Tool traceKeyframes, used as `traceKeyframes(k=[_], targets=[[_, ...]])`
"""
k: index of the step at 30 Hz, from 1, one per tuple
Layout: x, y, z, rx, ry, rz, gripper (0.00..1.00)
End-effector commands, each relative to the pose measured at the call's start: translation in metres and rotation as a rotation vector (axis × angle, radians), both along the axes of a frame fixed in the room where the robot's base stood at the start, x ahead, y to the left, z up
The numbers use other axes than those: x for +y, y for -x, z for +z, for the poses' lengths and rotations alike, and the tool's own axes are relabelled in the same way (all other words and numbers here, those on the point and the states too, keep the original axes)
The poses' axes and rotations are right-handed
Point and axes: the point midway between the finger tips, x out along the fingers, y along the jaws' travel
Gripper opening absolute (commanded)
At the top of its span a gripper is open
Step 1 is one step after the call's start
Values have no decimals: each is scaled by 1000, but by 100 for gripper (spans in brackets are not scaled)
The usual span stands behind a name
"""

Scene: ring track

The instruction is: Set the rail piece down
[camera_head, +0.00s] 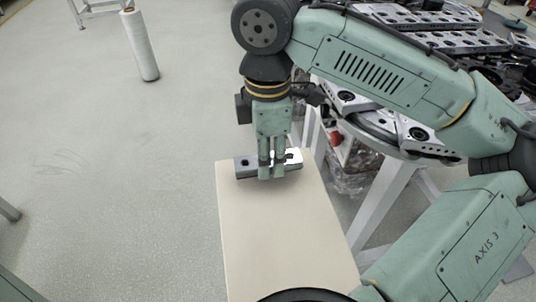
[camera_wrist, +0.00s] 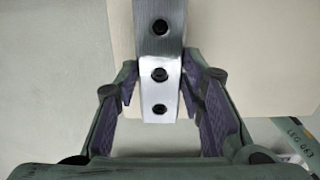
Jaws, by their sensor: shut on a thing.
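The rail piece (camera_head: 243,166) is a short grey metal bar with dark bolt holes. It lies level across the far end of a cream board (camera_head: 280,240). My gripper (camera_head: 271,174) points down over the bar, with its fingers around the middle of it. In the wrist view the rail piece (camera_wrist: 160,75) runs up between the two fingers of my gripper (camera_wrist: 162,95), and several holes face the camera. The cream board (camera_wrist: 250,45) lies behind it. A shadow shows just below the bar; I cannot tell whether it touches the board.
A round track table (camera_head: 395,140) with several similar rail pieces stands at the right, close beside the board. A white roll (camera_head: 140,47) stands on the floor at the upper left. The board's near part is bare, and the floor to the left is open.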

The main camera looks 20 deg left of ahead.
Motion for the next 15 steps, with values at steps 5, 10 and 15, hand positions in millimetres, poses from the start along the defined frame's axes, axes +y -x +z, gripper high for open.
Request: traceKeyframes(k=[5,10,15], targets=[[0,0,-12,-2,-1,-1,0],[0,0,-13,-2,-3,-1,0],[0,0,-15,-1,-2,-1,0]])
